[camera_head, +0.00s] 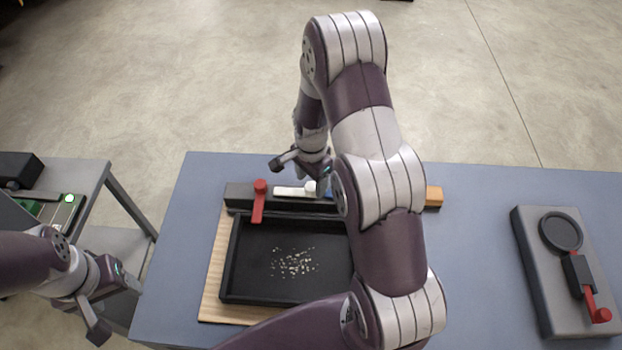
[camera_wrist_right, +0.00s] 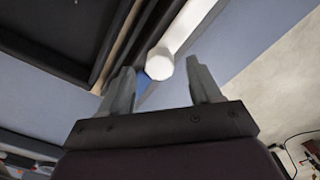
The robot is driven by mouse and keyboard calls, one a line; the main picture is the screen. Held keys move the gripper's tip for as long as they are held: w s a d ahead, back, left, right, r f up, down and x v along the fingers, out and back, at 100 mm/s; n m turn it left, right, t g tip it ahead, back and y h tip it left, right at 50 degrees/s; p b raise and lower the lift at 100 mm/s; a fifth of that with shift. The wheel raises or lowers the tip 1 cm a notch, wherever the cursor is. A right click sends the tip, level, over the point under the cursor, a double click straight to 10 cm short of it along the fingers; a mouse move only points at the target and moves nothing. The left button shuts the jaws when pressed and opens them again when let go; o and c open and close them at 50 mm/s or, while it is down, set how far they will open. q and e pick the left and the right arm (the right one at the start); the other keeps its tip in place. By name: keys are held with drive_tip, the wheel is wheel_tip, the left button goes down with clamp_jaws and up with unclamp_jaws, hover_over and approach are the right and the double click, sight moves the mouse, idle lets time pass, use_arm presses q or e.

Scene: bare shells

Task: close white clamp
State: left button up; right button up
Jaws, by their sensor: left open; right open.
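The white clamp shows in the head view as a white bar (camera_head: 290,191) lying along the black rail at the back of the black tray, with a round white knob at its right end. In the right wrist view its white knob (camera_wrist_right: 159,64) sits between my open fingers, with the bar running up and right. My right gripper (camera_head: 304,172) is open over the knob; its fingers (camera_wrist_right: 158,82) do not appear to touch it. My left gripper (camera_head: 113,308) is open and empty at the table's left edge. My right arm hides the rail's right part.
A red clamp (camera_head: 259,200) stands up at the rail's left end. The black tray (camera_head: 231,265) holds small pale bits. An orange piece (camera_head: 434,197) shows at the rail's right end. A grey fixture (camera_head: 550,290) with a red handle stands right. A side table (camera_head: 125,243) is left.

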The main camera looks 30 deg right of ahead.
drive_tip(key=shift+f, duration=0.75)
clamp_jaws()
